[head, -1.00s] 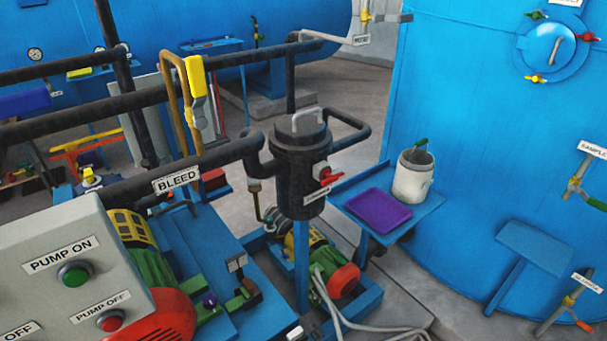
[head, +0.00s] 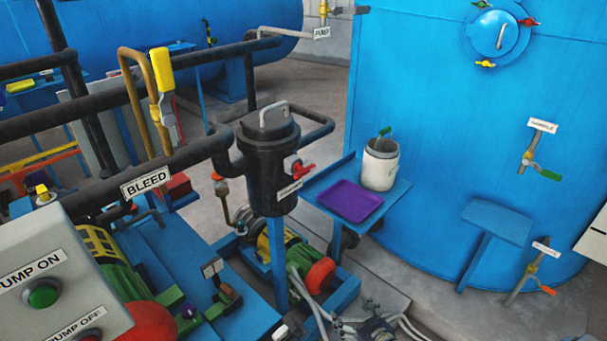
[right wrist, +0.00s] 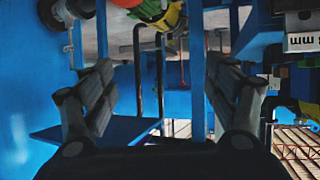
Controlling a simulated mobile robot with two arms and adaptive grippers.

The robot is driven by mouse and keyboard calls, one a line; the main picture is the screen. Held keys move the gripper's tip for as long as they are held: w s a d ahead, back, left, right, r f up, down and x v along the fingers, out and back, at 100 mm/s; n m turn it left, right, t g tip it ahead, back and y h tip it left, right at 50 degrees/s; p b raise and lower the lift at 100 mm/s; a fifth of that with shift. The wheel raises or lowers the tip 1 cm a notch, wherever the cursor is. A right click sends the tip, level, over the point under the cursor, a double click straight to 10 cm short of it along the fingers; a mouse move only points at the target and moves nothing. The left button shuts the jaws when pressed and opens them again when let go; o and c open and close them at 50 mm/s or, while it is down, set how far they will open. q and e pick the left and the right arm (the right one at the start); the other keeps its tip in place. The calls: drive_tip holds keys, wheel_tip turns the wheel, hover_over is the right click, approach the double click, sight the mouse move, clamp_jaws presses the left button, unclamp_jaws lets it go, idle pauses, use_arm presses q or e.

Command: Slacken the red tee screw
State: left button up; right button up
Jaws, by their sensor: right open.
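The red tee screw (head: 302,170) sticks out of the right side of the black upright canister (head: 270,152) in the head view. A small white label (head: 290,189) sits just below it. My right gripper (head: 370,328) shows at the bottom edge of the head view, well below the screw and apart from it. In the right wrist view its two fingers (right wrist: 160,98) are spread wide with nothing between them. I cannot make out the red tee screw in the right wrist view. My left gripper is not in view.
A blue side table (head: 397,193) right of the canister holds a purple tray (head: 349,201) and a white bucket (head: 380,166). A pump with a red end (head: 320,274) and loose grey hoses lie below. The big blue tank (head: 440,100) fills the right.

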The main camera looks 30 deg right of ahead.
drive_tip(key=w+r+t+y, duration=0.15)
drive_tip(key=w+r, duration=0.25)
drive_tip(key=r, duration=0.4)
drive_tip(key=w+r+t+y, duration=0.1)
drive_tip(key=w+r+t, duration=0.3)
drive_tip(key=r, duration=0.5)
drive_tip(key=n+t+y+b, duration=0.2)
drive_tip(key=n+t+y, duration=0.1)
drive_tip(key=n+y, duration=0.15)
approach(307, 172)
drive_tip(key=shift+m+y, duration=0.25)
drive_tip(key=shift+y, duration=0.25)
drive_tip(key=p+x, duration=0.3)
drive_tip(key=x, duration=0.6)
drive_tip(key=shift+w+d, duration=0.1)
drive_tip(key=shift+w, duration=0.25)
drive_tip(key=shift+w+a+r, duration=0.15)
drive_tip(key=shift+w+a, duration=0.1)
drive_tip(key=shift+w, duration=0.3)
drive_tip(key=shift+c, duration=0.6)
drive_tip(key=c, duration=1)
